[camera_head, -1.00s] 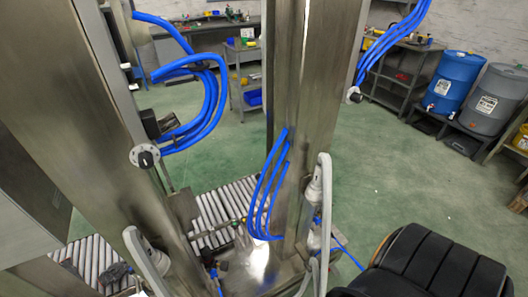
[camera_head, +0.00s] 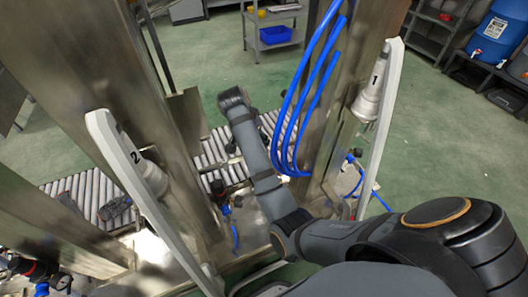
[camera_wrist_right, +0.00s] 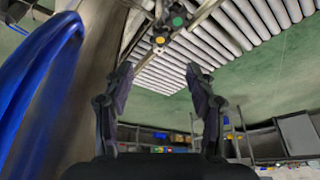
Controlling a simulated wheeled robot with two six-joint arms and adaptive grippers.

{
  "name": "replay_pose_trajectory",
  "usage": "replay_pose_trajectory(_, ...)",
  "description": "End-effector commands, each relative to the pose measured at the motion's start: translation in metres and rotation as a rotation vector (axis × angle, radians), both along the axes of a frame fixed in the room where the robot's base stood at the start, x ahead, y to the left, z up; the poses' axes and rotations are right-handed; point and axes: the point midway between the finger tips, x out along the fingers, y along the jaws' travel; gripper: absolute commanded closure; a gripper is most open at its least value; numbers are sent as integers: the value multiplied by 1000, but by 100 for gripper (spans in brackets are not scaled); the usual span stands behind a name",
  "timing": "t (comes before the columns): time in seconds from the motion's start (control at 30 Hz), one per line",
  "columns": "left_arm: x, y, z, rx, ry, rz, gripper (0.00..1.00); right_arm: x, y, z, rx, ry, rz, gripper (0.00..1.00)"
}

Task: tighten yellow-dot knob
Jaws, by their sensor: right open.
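In the right wrist view, a knob with a yellow dot (camera_wrist_right: 160,40) sits on a metal fitting near the top. A knob with a green dot (camera_wrist_right: 177,21) is just above and right of it. My right gripper (camera_wrist_right: 160,69) is open and empty, its two fingers apart below the yellow-dot knob in the picture and not touching it. In the head view my right arm reaches in from the lower right toward the roller conveyor; its fingers and the yellow-dot knob cannot be made out there. My left gripper is not in view.
A roller conveyor (camera_head: 215,150) runs behind metal columns. Blue hoses (camera_head: 308,85) hang close beside my right arm, and also at the left in the wrist view (camera_wrist_right: 38,75). White lance holders marked 1 (camera_head: 382,105) and 2 (camera_head: 140,185) stand on either side.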

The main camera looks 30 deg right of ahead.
Motion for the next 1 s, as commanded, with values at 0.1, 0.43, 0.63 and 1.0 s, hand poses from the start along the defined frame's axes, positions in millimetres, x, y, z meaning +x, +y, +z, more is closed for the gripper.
replay_pose_trajectory(0.1, 2, -1, 2, -2, 0, 0, 60, 1, -2, -6, -1, 2, 0, 43)
replay_pose_trajectory(0.43, 22, -15, 45, -24, 6, -4, 60, 13, -23, -69, -2, 4, 3, 43)
replay_pose_trajectory(0.63, 27, -21, 72, -35, 11, -7, 60, 19, -32, -93, 0, 2, 4, 43)
replay_pose_trajectory(1.0, 28, -23, 81, -38, 15, -8, 60, 21, -34, -98, 1, 1, 4, 45)
